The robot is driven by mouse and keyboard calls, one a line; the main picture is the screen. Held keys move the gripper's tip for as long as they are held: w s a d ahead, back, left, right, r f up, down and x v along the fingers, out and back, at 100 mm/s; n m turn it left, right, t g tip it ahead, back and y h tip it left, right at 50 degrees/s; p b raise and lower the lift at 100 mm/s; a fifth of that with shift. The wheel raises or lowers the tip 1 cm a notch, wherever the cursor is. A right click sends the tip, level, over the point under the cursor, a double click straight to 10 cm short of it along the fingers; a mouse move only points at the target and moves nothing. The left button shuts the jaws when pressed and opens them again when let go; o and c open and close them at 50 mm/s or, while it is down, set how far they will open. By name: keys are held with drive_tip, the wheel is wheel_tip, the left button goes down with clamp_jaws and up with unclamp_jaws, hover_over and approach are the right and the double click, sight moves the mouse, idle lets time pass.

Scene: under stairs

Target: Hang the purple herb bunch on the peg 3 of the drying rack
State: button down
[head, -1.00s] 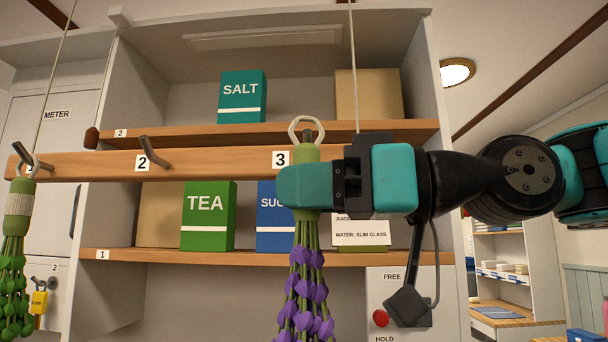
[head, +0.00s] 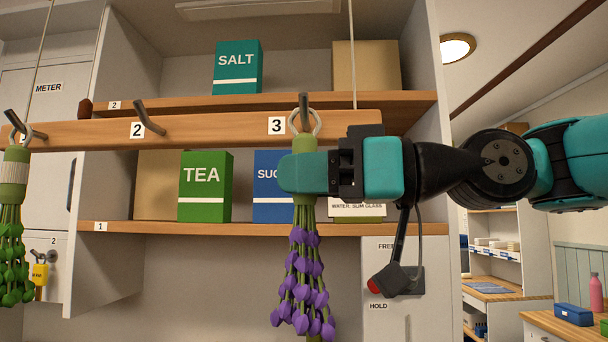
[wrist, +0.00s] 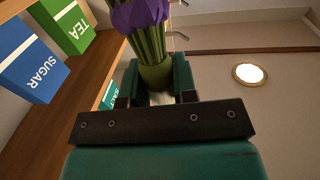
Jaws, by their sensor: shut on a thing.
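The purple herb bunch (head: 304,275) hangs upright from a green wrapped neck with a pale metal ring (head: 318,122) on top. My gripper (head: 300,172) is shut on the neck just below the ring, reaching in from the right. Peg 3 (head: 304,100) of the drying rack (head: 220,130) appears to pass through the ring, its tip showing above and in front of the ring's top. How deep the ring sits on the peg is hard to tell. In the wrist view, the bunch's green neck (wrist: 157,76) is between both fingers.
Peg 2 (head: 149,118) is bare. A green herb bunch (head: 12,225) hangs at the far left. Behind the rail, shelves hold a salt box (head: 238,68), a tea box (head: 205,188) and a sugar box (head: 270,190). Thin cords hold up the rail.

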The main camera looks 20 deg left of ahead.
drive_tip(key=shift+c, duration=1.1)
unclamp_jaws()
drive_tip(key=shift+s+d+f+b, duration=0.1)
drive_tip(key=shift+s+d+b, duration=0.15)
drive_tip(key=shift+d+b, duration=0.2)
drive_tip(key=shift+s+d+f+b, duration=0.1)
drive_tip(key=shift+s+d+b, duration=0.2)
drive_tip(key=shift+d, duration=0.2)
drive_tip(key=shift+s+d+r+b, duration=0.1)
drive_tip(key=shift+s+d+b, duration=0.3)
drive_tip(key=shift+d, duration=0.25)
drive_tip(key=shift+s+d+b, duration=0.35)
drive_tip(key=shift+d, duration=0.35)
drive_tip(key=shift+s+d+r+b, duration=0.1)
drive_tip(key=shift+s+d+b, duration=0.3)
drive_tip(key=shift+d, duration=0.25)
